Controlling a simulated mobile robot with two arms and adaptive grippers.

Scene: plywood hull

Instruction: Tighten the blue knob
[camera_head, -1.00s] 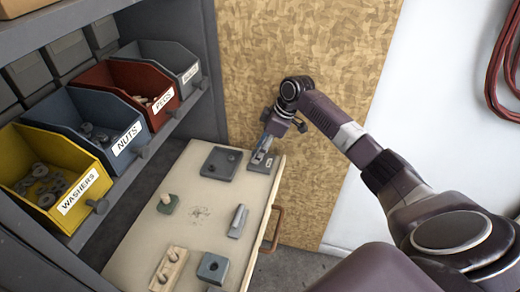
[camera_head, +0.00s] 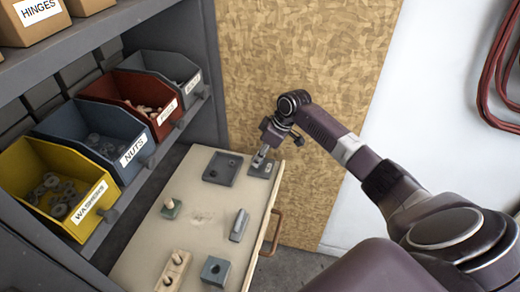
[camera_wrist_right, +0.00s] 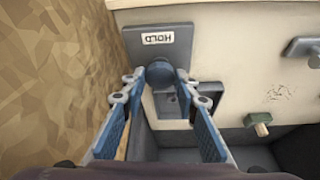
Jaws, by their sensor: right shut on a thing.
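The blue knob (camera_wrist_right: 160,73) is a round knob on a grey plate marked HOLD (camera_wrist_right: 158,48) in the right wrist view. My right gripper (camera_wrist_right: 159,80) has its two blue-padded fingers on either side of the knob, shut on it. In the head view my right gripper (camera_head: 262,153) points down at the plate's fixture (camera_head: 259,168), at the far right corner of the pale board; the knob is too small to make out there. My left gripper is not in view.
The pale board (camera_head: 200,218) also bears a dark square plate (camera_head: 222,168), a green block with a peg (camera_head: 172,207), a grey bar (camera_head: 239,225), a wooden peg block (camera_head: 173,270) and a grey block with a hole (camera_head: 215,270). Labelled bins (camera_head: 122,152) stand at left; a plywood wall is behind.

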